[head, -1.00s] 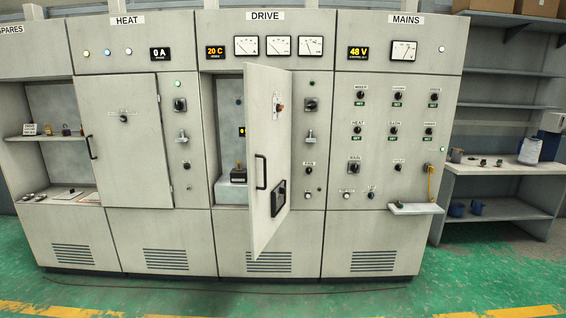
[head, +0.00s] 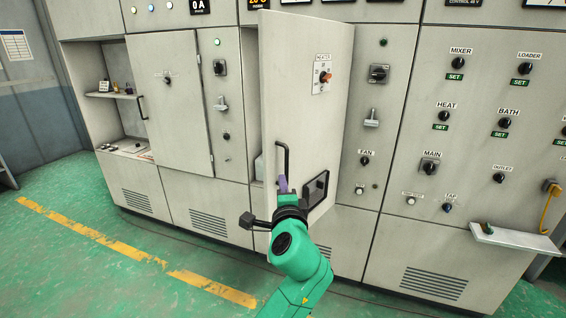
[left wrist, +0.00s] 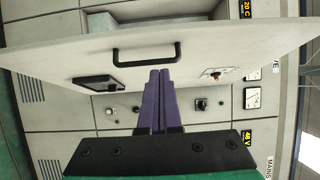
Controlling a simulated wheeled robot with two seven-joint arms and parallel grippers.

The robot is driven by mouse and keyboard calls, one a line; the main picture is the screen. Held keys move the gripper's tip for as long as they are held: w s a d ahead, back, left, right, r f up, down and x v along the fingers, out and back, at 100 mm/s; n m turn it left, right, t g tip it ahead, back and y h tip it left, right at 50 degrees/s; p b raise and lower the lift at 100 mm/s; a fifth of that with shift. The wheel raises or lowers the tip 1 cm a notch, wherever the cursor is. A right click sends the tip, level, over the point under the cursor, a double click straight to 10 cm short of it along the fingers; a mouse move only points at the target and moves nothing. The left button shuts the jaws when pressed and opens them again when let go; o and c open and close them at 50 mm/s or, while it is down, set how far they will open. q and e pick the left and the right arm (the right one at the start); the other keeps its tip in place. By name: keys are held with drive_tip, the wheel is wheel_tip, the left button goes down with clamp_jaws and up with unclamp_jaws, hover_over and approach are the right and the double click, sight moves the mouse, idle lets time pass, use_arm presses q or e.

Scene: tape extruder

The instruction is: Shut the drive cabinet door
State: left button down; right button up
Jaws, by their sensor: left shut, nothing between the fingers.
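The drive cabinet door (head: 297,115) is a grey panel standing ajar, swung out from the cabinet front. It carries a black bar handle (head: 283,160), a heater switch (head: 322,78) and a black device (head: 317,189) low down. A narrow strip of the cabinet opening (head: 257,166) shows left of the door. My left gripper (head: 283,186) is shut and empty, its purple fingers in front of the door near the handle's lower end. In the left wrist view the fingers (left wrist: 160,74) reach over the door face (left wrist: 220,52) beside the handle (left wrist: 146,53). I cannot tell whether they touch it. My right gripper is not in view.
The closed heat cabinet door (head: 180,110) stands to the left, beyond a control strip. The mains panel (head: 470,90) is to the right, with a small shelf (head: 515,238) jutting out. Green floor (head: 130,235) lies clear at the left.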

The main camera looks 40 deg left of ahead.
sight(270, 159)
use_arm(q)
drive_tip(key=p+x, duration=0.1)
drive_tip(key=x, duration=0.2)
drive_tip(key=s+a+p+x, duration=0.1)
drive_tip(key=x, duration=0.3)
drive_tip(key=p+x, duration=0.1)
drive_tip(key=x, duration=0.2)
drive_tip(key=shift+s+a, duration=0.25)
drive_tip(key=shift+a, duration=0.2)
drive_tip(key=shift+a+f, duration=0.1)
drive_tip(key=shift+a, duration=0.1)
drive_tip(key=shift+w+d+f, duration=0.1)
drive_tip(key=shift+w, duration=0.05)
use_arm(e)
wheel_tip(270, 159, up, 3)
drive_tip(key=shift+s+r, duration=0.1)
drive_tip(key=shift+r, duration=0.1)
